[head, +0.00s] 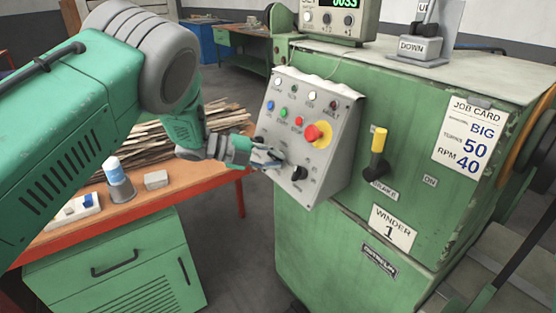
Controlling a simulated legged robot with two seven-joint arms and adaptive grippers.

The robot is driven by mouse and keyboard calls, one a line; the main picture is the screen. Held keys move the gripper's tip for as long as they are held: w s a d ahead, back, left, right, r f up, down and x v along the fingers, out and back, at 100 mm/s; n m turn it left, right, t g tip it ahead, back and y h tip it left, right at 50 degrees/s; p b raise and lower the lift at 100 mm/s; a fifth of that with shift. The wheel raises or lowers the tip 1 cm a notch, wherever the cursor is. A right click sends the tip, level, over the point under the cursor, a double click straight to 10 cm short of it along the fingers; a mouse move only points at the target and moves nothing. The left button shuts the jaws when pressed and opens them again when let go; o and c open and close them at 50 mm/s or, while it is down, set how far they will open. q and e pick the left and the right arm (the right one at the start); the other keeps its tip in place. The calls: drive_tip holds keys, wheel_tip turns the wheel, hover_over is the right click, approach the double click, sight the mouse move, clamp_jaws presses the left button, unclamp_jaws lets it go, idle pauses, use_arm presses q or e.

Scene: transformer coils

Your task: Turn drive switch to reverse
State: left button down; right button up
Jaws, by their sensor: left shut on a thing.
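The grey control panel (335,150) is fixed to the left side of the green winder. It bears small lights and buttons at the top, a red knob on a yellow ring (318,134), and a black rotary knob (298,173) at the lower middle. My left gripper (270,160) is at the panel's lower left, left of that black knob. It is shut on a switch there, taken as the drive switch. The fingers hide this switch, so its setting cannot be seen. The panel labels are too small to read for sure. My right gripper is out of view.
A brake lever (378,150) with a yellow grip sticks out right of the panel. A display box (340,20) and an up/down control (415,48) stand on the machine top. An orange bench (185,185) with wood strips and a bottle (118,175) lies below my left arm.

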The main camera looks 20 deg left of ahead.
use_arm(q)
drive_tip(key=c, duration=1.6)
unclamp_jaws()
drive_tip(key=shift+w+a, duration=0.15)
drive_tip(key=shift+a, duration=0.35)
drive_tip(key=shift+a+f, duration=0.1)
drive_tip(key=shift+f, duration=0.05)
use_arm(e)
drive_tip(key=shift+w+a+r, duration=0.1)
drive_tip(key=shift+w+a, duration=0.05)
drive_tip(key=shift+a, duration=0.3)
use_arm(q)
drive_tip(key=shift+d, duration=0.45)
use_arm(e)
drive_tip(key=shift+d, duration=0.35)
use_arm(q)
drive_tip(key=v, duration=1.2)
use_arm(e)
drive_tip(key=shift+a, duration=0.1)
